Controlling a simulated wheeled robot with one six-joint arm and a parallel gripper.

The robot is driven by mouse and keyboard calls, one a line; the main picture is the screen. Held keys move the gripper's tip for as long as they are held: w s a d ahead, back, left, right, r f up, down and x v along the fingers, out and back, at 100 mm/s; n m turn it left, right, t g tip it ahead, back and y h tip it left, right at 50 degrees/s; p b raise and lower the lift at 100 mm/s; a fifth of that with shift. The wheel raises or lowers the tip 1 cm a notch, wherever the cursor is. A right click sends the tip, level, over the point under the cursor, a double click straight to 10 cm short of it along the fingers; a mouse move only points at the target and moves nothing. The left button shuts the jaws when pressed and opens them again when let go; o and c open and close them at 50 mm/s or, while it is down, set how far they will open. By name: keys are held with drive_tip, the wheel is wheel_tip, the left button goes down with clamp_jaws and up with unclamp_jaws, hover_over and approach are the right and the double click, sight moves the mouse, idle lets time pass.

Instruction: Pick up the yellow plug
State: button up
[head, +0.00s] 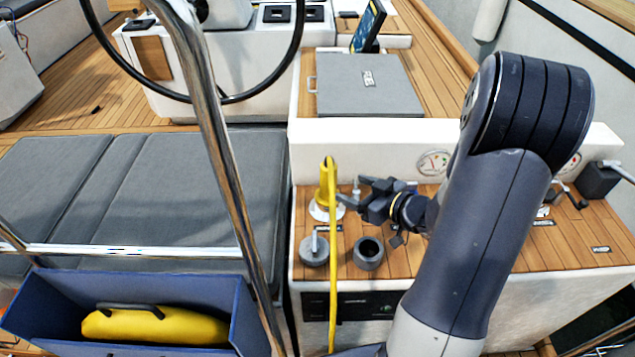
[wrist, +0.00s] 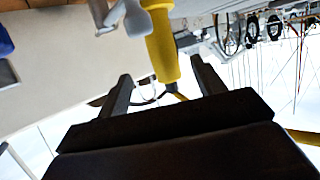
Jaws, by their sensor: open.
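The yellow plug (head: 322,190) stands upright in a round white fitting (head: 320,211) on the wooden console top. Its yellow cable (head: 333,262) loops over the top and hangs down the console front. My gripper (head: 353,190) is open, just right of the plug, with its fingers pointing left toward it. In the wrist view the plug (wrist: 160,45) shows ahead of my gripper (wrist: 161,68), with its cable end between the two finger lines. Nothing is held. I cannot tell whether a finger touches the plug or cable.
A grey capped fitting (head: 314,252) and an open dark cup (head: 368,254) stand in front of the plug. A round gauge (head: 433,162) is on the white wall behind. A steel rail (head: 222,150) and a blue bin (head: 130,285) with a yellow bag lie left.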

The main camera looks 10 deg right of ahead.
sight(323, 177)
drive_tip(key=x, duration=1.1)
drive_tip(key=shift+a+r, duration=0.2)
drive_tip(key=shift+c, duration=0.4)
drive_tip(key=c, duration=1.2)
